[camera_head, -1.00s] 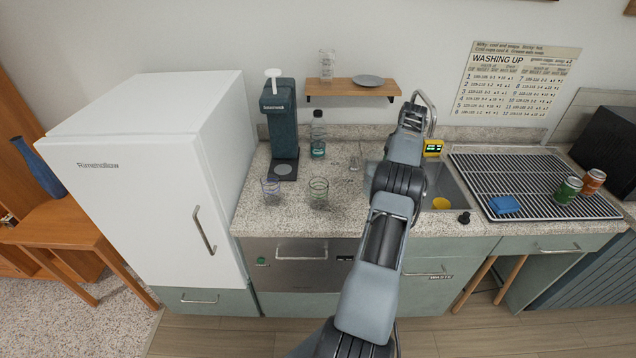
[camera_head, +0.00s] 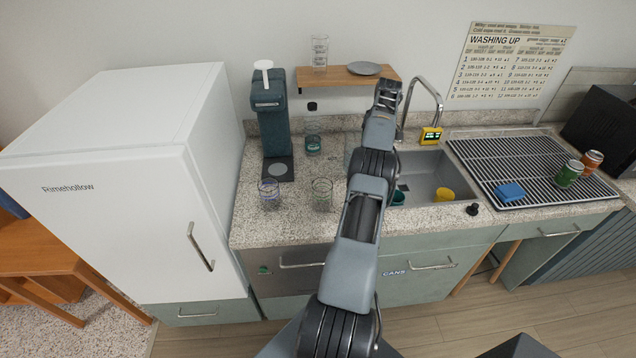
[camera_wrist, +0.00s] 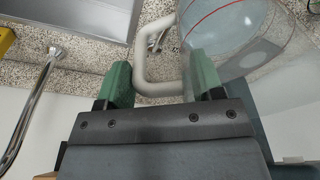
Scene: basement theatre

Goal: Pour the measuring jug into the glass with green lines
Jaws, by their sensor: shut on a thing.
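The glass with green lines (camera_head: 321,194) stands upright on the counter, left of my arm in the head view. A similar glass with blue-purple lines (camera_head: 269,193) stands to its left. In the wrist view the clear measuring jug (camera_wrist: 228,35) with a red line is at the upper right, and its pale handle (camera_wrist: 143,62) runs between the green fingers of my gripper (camera_wrist: 162,82). My gripper is shut on the handle. In the head view a faint clear shape, probably the jug, shows beside my arm, which hides my gripper. The jug's contents are unclear.
A coffee machine (camera_head: 272,115) and a bottle (camera_head: 313,142) stand behind the glasses. A shelf (camera_head: 335,77) holds a clear glass (camera_head: 320,52) and a plate (camera_head: 364,68). The sink (camera_head: 425,172) and tap (camera_head: 437,95) are right of my arm. A white fridge (camera_head: 110,170) borders the left.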

